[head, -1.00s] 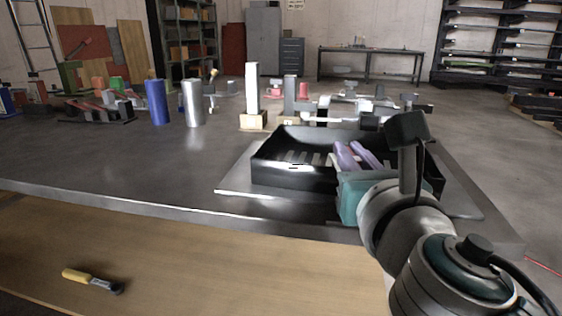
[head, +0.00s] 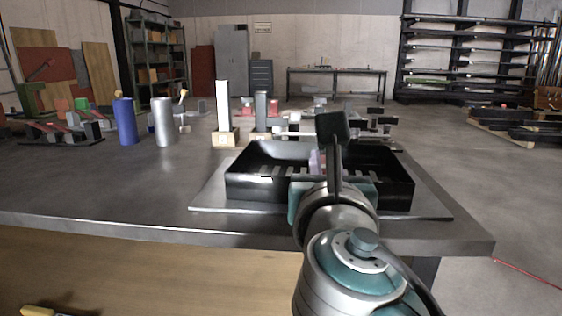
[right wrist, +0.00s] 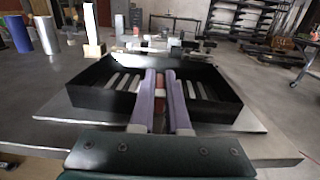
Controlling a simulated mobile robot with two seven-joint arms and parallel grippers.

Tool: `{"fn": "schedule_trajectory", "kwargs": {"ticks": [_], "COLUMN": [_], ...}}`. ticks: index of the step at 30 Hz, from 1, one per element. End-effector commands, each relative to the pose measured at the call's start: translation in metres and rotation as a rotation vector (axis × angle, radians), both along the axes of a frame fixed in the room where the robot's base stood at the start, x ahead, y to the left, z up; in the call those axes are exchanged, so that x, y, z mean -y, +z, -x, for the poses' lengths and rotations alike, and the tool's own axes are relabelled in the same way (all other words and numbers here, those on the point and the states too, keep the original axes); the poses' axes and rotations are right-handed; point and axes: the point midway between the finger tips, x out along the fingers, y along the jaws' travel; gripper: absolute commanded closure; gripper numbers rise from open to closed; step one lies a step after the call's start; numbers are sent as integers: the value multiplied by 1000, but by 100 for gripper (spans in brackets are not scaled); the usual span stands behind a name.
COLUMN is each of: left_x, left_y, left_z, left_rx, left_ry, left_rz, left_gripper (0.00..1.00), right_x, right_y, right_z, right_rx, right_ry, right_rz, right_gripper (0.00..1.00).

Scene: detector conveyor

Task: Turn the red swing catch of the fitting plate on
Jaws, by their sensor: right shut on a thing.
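My right gripper (head: 315,162) is over the black slotted tray (head: 252,187), reaching in across its near wall. In the right wrist view its two purple fingers (right wrist: 160,76) stand close together, shut on a narrow red part (right wrist: 159,88). This red part looks like the swing catch, but the fingers cover most of it. Its turn position and the fitting plate cannot be made out. In the head view my wrist hides the place of the grip. My left gripper is not in view.
The tray stands on a thin grey plate (head: 205,200) near the table's front edge. A blue cylinder (head: 125,121), a silver cylinder (head: 163,122) and a white post (head: 223,105) stand to the left. Blocks and bars lie behind the tray. The table's left front is clear.

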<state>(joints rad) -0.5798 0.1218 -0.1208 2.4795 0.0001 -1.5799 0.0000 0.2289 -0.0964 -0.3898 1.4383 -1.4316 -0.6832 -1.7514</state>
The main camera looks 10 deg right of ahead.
Motion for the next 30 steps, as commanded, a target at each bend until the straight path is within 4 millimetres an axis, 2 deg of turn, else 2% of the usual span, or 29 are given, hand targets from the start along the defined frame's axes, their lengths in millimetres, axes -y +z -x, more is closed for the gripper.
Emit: {"fn": "schedule_trajectory", "kwargs": {"ticks": [1,2,9,16,20,30], "left_x": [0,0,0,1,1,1], "left_y": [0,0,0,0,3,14], "left_z": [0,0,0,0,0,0], "left_rx": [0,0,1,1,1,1], "left_ry": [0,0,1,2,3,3], "left_rz": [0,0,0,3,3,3], "left_gripper": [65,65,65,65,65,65], "right_x": [0,0,1,0,-2,-20], "right_y": [-1,-1,-1,-1,-1,-1], "right_z": [0,0,0,1,9,72], "right_rx": [-3,-3,-2,-2,-4,-6], "right_ry": [0,0,-1,-1,0,1], "right_rz": [-1,-1,0,0,1,-1], "right_gripper": [100,83,56,56,56,56]}}
